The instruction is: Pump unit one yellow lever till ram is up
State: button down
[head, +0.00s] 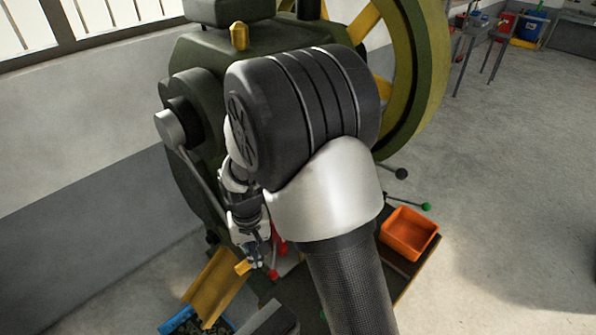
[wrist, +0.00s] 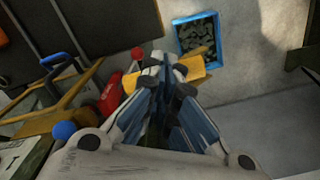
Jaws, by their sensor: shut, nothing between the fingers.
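My gripper (head: 254,257) is low at the front of a dark green machine (head: 205,55), below my bent arm. In the wrist view my gripper (wrist: 165,72) has its fingers together with nothing between them. A yellow piece (wrist: 195,72) lies behind the fingertips, partly hidden by them. In the head view a small yellow piece (head: 243,267) is beside the fingertips. I cannot tell whether it is the lever or whether the fingers touch it. A red ball knob (head: 273,274) is close by; a red knob also shows in the wrist view (wrist: 137,53). No ram is clearly visible.
A yellow chute (head: 212,284) slopes to a blue bin (head: 178,322). In the wrist view, a yellow frame (wrist: 40,108) with a blue handle (wrist: 57,61) and a red part (wrist: 110,98) are left. An orange bin (head: 409,232) stands right. Open floor (head: 500,180) lies beyond.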

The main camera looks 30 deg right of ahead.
jog(key=shift+s, duration=0.1)
jog(key=shift+w+a+f+b, duration=0.15)
jog(key=shift+w+f+b, duration=0.2)
jog(key=shift+f, duration=0.2)
jog(key=shift+w+a+f+b, duration=0.1)
jog(key=shift+w+f+b, duration=0.2)
jog(key=shift+f, duration=0.2)
jog(key=shift+s+r+p, duration=0.1)
jog(key=shift+r+p, duration=0.25)
jog(key=shift+r, duration=0.1)
jog(key=s+d+r+p, duration=0.2)
jog(key=s+r+p, duration=0.4)
jog(key=r+p, duration=0.3)
notch_tip(320, 180, up, 4)
jog(key=shift+f, duration=0.25)
jog(key=shift+s, duration=0.1)
jog(key=shift+r, duration=0.1)
